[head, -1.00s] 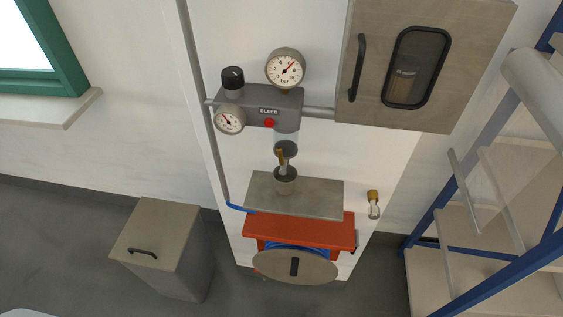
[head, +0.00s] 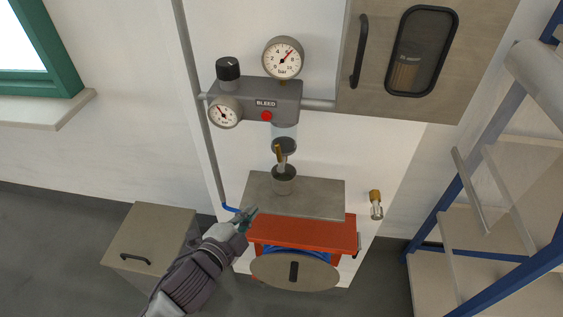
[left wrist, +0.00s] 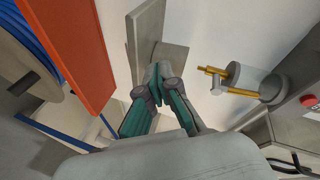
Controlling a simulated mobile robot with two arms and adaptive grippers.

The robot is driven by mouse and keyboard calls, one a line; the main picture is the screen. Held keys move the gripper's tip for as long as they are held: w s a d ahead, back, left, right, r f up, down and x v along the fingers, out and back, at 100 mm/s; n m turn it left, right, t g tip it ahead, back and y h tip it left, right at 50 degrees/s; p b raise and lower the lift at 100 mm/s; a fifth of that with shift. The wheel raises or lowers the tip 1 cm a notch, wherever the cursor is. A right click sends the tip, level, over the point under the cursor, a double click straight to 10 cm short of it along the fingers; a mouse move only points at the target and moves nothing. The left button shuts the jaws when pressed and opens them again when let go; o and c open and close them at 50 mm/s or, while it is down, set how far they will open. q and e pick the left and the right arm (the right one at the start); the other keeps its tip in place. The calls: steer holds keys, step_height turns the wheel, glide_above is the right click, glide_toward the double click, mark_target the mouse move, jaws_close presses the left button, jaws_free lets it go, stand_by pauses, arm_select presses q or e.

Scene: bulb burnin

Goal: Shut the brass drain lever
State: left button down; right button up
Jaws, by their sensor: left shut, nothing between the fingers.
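The brass drain lever (head: 279,152) hangs under the clear bowl (head: 284,131) of the grey regulator unit (head: 262,100). It looks roughly upright in the head view. In the left wrist view brass parts (left wrist: 243,92) stick out from the bowl at the right, apart from my fingers. A grey cup (head: 284,185) stands below on the metal shelf (head: 320,196). My left gripper (head: 248,214) is shut and empty, at the shelf's front left corner, below and left of the lever. Its fingertips (left wrist: 157,80) meet in the wrist view. My right gripper is not in view.
An orange hose reel (head: 300,234) with a round disc (head: 295,273) is below the shelf. A metal cabinet (head: 375,85) hangs at upper right. A brass coupling (head: 376,197) is on the wall. A lidded bin (head: 150,232) stands left; blue-framed shelving (head: 470,205) stands right.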

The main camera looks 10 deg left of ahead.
mark_target(280, 153)
arm_select(q)
steer(key=s+d+r+m+t+h, duration=0.1)
steer(key=s+d+r+m+h, duration=0.1)
steer(key=r, duration=0.4)
steer(key=s+d+r+m+h, duration=0.2)
steer(key=d+r+m+h, duration=0.1)
steer(key=r, duration=0.3)
steer(key=shift+d+r+m+t, duration=0.2)
steer(key=shift+m+t, duration=0.2)
steer(key=shift+m, duration=0.5)
steer(key=shift+w, duration=0.2)
steer(key=f+p+x, duration=0.1)
steer(key=p+x, duration=0.2)
steer(key=x, duration=0.7)
steer(key=a, duration=0.4)
steer(key=shift+w+r+p, duration=0.2)
steer(key=shift+w+p, duration=0.1)
steer(key=shift+p, duration=0.1)
steer(key=shift+d, duration=0.1)
